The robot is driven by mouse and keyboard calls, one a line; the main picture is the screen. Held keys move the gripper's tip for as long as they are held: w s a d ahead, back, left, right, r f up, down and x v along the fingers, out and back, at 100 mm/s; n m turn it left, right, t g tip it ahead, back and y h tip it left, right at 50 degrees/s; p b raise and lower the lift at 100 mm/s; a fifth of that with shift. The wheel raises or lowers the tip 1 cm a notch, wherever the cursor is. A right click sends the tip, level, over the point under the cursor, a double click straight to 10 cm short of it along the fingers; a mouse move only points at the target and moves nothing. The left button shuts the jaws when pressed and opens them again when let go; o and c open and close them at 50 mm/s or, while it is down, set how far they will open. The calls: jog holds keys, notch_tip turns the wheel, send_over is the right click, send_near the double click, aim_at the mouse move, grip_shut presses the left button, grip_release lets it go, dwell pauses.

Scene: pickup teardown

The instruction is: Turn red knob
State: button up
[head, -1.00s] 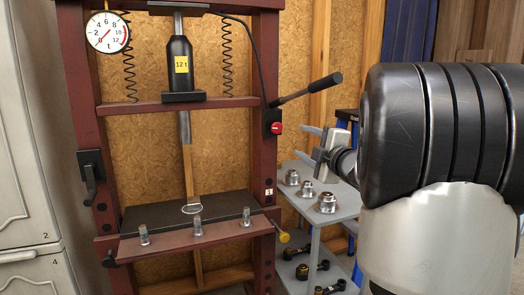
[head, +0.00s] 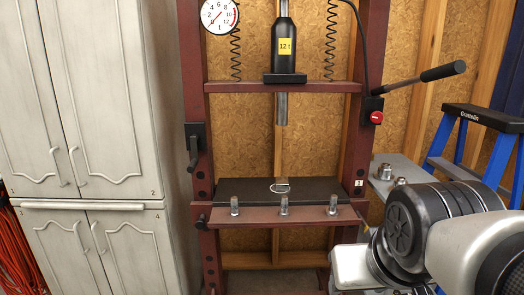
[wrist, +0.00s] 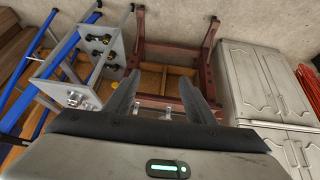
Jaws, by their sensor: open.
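The red knob (head: 376,117) is a small round red button-like part with a pale mark, on a black box on the right post of the dark red press (head: 189,90). A black-gripped lever (head: 440,73) rises to the right from just above it. My gripper (wrist: 160,98) shows in the wrist view with its two dark fingers apart and nothing between them. It points toward the lower part of the press. In the head view my arm is at the lower right, below and apart from the knob, and the fingers are not visible there. I cannot make out the knob in the wrist view.
White cabinets (head: 88,110) stand left of the press. A grey cart (head: 409,166) with metal parts and a blue stepladder (head: 446,145) are at the right, partly behind my arm. Several bolts stand along the press's front beam (head: 260,217). A gauge (head: 220,15) hangs at its upper left.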

notch_tip(320, 180, up, 25)
jog(key=s+a+p, duration=0.1)
jog(key=s+p, duration=0.1)
jog(key=p, duration=2.3)
jog(key=shift+s+a+g+y+p, duration=0.15)
jog(key=shift+s+g+y+p, duration=0.15)
jog(key=shift+g+p, duration=0.1)
jog(key=shift+f, duration=0.1)
